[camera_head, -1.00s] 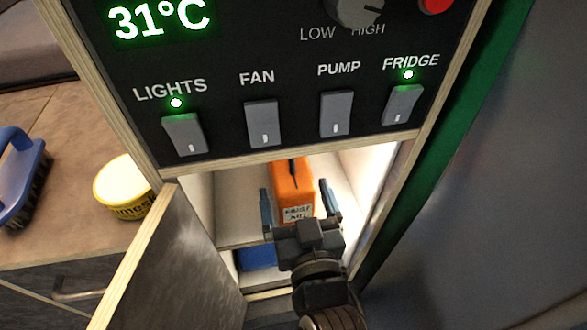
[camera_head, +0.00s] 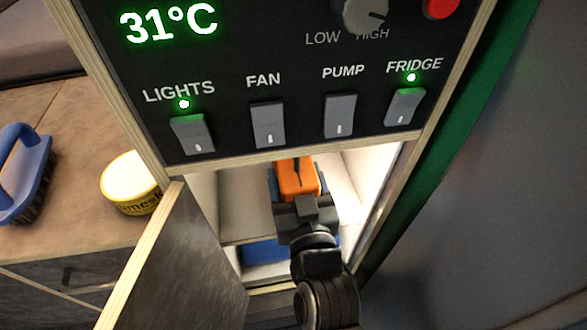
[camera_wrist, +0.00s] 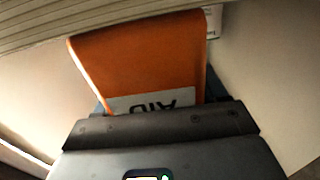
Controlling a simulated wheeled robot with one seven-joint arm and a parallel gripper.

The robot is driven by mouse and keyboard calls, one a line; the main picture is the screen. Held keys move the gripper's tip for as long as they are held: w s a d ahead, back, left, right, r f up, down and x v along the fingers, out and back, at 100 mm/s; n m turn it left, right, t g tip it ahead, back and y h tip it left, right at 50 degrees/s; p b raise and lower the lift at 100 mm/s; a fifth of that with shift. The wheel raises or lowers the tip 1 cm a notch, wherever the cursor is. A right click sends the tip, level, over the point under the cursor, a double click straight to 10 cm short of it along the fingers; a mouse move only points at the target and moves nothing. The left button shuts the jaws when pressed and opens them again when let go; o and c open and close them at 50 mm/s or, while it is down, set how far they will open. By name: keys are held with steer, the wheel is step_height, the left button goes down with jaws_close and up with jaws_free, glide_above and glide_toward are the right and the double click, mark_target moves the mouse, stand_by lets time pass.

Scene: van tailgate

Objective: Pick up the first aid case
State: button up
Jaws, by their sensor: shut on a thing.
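The first aid case (camera_head: 297,178) is orange with a dark handle or strap on top. It is inside the lit compartment below the switch panel. My gripper (camera_head: 298,188) reaches into the compartment and is shut on the case, with a finger at each side. In the wrist view the case (camera_wrist: 145,62) fills the space in front of the gripper, and part of its white label with "AID" shows upside down. The lower part of the case is hidden behind the gripper. I cannot tell whether the case touches the shelf.
The switch panel (camera_head: 290,80) is right above the opening. An open door (camera_head: 185,255) stands at its left, and a green-edged wall is at the right. A blue thing (camera_head: 262,251) lies on the level below. A yellow tub (camera_head: 134,184) and blue brush (camera_head: 27,175) are on the left counter.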

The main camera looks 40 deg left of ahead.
steer(key=c, duration=0.5)
steer(key=shift+c, duration=0.3)
steer(key=shift+d+r, duration=0.1)
steer(key=shift+r, duration=0.05)
